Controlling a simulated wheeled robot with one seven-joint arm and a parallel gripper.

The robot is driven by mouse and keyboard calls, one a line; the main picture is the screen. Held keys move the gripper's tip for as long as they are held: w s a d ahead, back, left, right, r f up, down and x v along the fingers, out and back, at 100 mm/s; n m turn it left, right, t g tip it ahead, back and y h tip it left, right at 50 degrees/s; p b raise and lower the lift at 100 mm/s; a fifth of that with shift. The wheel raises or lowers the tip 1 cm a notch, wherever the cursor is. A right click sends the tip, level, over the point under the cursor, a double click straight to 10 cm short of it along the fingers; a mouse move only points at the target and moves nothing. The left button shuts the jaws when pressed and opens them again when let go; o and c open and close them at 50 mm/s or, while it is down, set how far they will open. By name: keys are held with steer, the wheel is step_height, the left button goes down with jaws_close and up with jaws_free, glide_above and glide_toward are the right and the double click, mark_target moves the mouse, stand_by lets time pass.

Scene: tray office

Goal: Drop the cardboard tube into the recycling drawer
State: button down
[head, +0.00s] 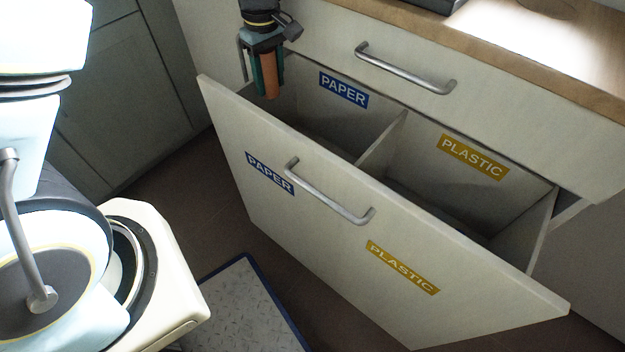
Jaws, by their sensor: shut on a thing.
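The recycling drawer (330,165) is pulled open. A divider (382,143) splits it into a left compartment with a blue PAPER label (344,89) and a right one with a yellow PLASTIC label (472,157). My gripper (264,80) points down at the far left end of the drawer, by the PAPER compartment. It is shut on the brown cardboard tube (271,76), which hangs upright between the fingers. The tube's lower end is near the drawer's left edge; I cannot tell whether it is inside the rim. The compartment floors are mostly hidden.
A closed drawer with a metal handle (405,68) and a wooden worktop (520,45) are above and behind. The open drawer's front has its own handle (328,192). A blue-edged mat (250,305) lies on the floor. Grey cabinet doors (125,90) stand at the left.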

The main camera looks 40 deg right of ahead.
step_height(320, 180, down, 24)
steer(key=b, duration=0.7)
steer(key=shift+w+d+r, duration=0.1)
steer(key=shift+r, duration=0.1)
steer(key=shift+f, duration=0.15)
steer(key=shift+f, duration=0.35)
steer(key=shift+f, duration=0.15)
steer(key=shift+c, duration=1.7)
jaws_free()
